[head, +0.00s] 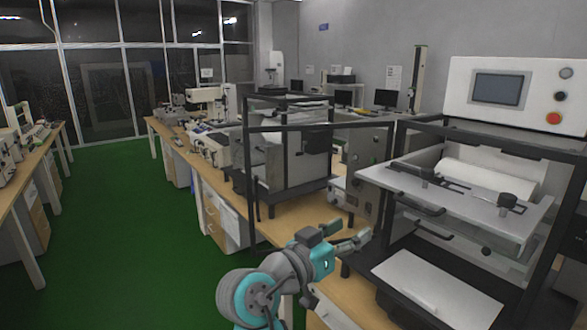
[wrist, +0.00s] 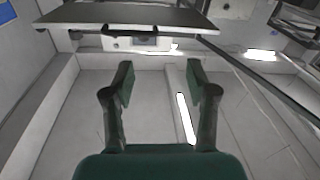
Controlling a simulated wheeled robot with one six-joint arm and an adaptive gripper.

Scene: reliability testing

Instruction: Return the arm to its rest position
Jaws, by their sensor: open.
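My gripper (head: 352,233) is at the lower middle of the head view, in front of the wooden bench and left of the large machine. My grey and teal arm reaches up to it from the bottom edge. In the wrist view my gripper (wrist: 160,88) shows two dark fingers spread apart with nothing between them. Behind the fingers the wrist view shows pale panels and a light strip (wrist: 186,118).
A machine with a screen (head: 498,90) and red button stands at the right, its grey shelf (head: 450,200) jutting out near my gripper. A black-framed machine (head: 290,160) stands on the bench (head: 285,218). Green floor (head: 110,220) is clear at the left.

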